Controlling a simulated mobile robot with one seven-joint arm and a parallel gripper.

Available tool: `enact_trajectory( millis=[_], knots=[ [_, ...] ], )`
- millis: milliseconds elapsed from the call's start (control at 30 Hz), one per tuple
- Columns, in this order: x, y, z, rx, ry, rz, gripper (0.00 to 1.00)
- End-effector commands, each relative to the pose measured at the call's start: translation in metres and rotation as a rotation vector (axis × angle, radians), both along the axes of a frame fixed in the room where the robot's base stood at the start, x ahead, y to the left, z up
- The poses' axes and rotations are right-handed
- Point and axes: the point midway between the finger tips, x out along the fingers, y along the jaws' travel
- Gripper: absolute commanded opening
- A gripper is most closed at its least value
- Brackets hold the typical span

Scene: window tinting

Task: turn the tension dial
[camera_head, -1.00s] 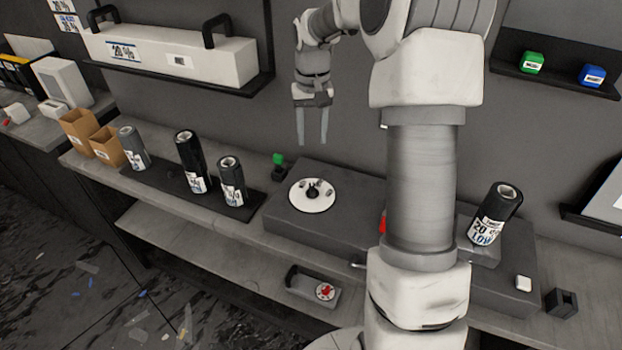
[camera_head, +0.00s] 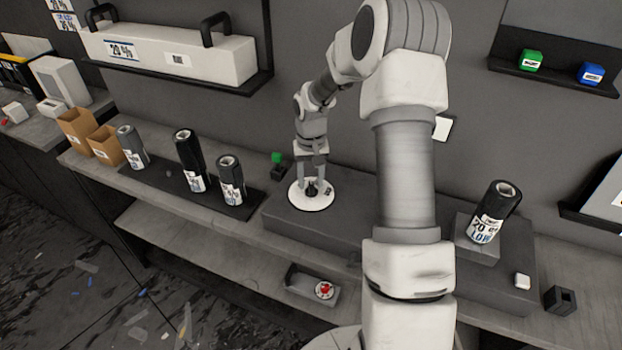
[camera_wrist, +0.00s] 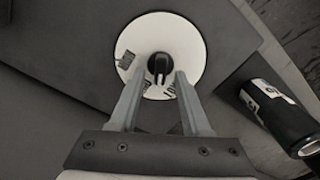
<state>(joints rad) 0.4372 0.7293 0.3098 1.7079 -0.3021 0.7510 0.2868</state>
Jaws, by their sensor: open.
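The tension dial is a white round plate (camera_head: 299,203) with a black knob (camera_head: 312,188) at its centre, set on a dark grey block on the bench. It also shows in the wrist view as the white plate (camera_wrist: 190,45) with the black knob (camera_wrist: 160,67) and small dark marks. My gripper (camera_head: 312,181) is open and points down over the dial. In the wrist view its two fingertips (camera_wrist: 160,76) stand on either side of the knob's near end, apart from it. I cannot tell how high the tips are above the plate.
Several film rolls (camera_head: 190,161) stand left of the dial on a dark mat. Another roll (camera_head: 494,212) stands on the right of the block (camera_head: 345,226). A small green-topped item (camera_head: 277,159) sits just behind the dial to the left. A tray with a red knob (camera_head: 325,290) is on the lower shelf.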

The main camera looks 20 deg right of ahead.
Motion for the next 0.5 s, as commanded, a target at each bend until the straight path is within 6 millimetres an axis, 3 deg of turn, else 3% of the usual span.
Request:
enact_trajectory(
  millis=[167, 400, 500],
  knots=[
    [-0.0001, -0.0001, 0.0001, 0.000, 0.000, 0.000, 0.46],
    [-0.0001, -0.0001, 0.0003, 0.000, 0.000, 0.000, 0.03],
    [0.0000, -0.0001, 0.0004, 0.000, 0.000, 0.000, 0.00]
  ],
)
